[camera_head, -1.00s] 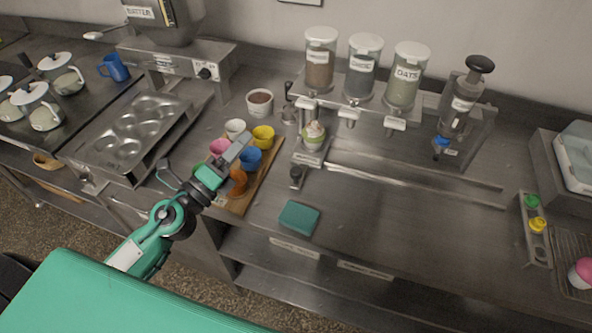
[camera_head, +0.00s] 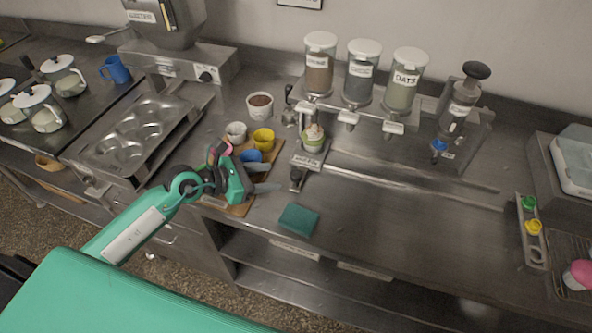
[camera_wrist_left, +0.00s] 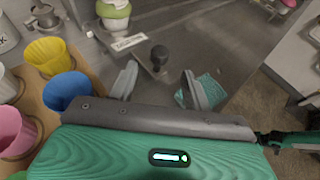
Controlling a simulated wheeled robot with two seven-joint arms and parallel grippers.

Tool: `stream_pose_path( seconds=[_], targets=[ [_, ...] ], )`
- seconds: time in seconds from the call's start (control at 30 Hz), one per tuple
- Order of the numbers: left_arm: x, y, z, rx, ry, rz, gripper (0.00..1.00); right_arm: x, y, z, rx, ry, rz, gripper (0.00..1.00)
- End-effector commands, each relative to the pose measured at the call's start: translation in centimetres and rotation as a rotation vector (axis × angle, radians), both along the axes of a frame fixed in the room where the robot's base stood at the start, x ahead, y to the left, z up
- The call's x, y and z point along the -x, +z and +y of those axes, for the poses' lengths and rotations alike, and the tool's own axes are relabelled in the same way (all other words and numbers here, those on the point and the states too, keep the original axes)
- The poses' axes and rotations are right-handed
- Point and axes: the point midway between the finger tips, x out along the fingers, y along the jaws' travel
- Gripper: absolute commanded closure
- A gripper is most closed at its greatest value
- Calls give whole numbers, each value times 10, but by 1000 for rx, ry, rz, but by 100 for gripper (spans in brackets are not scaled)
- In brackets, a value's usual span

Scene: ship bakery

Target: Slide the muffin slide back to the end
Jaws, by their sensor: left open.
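The muffin slide (camera_head: 308,160) is a small metal carriage at the left end of the long rail, under the dispensers. It bears a muffin in a green cup (camera_head: 313,142). Its black knob (camera_head: 297,176) sticks out at the front. My left gripper (camera_head: 265,178) is open and empty, left of the knob with its fingers pointing right. In the left wrist view the knob (camera_wrist_left: 158,54) stands beyond and between the two open fingers (camera_wrist_left: 160,84), apart from them. My right gripper is not in view.
A wooden board (camera_head: 273,158) with coloured cups, including a yellow one (camera_head: 263,138), lies left of the slide, partly hidden by my left arm. A green sponge (camera_head: 299,220) lies in front. The rail (camera_head: 415,178) runs clear to the right, below the dispensers (camera_head: 360,75).

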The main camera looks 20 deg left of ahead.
Motion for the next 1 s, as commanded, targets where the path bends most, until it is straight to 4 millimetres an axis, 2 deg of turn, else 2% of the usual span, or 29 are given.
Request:
stream_pose_path(
  seconds=[0.1,0.4,0.6,0.9,1.0],
  targets=[
    [-15,-5,-16,5,0,0,50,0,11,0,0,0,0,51],
    [-46,-25,-50,4,0,0,50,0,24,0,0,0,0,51],
    [-55,-32,-60,2,0,-1,50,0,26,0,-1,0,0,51],
    [-56,-34,-61,1,0,-1,50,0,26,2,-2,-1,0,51],
    [-56,-34,-61,1,0,-1,68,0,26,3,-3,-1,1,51]
  ],
)
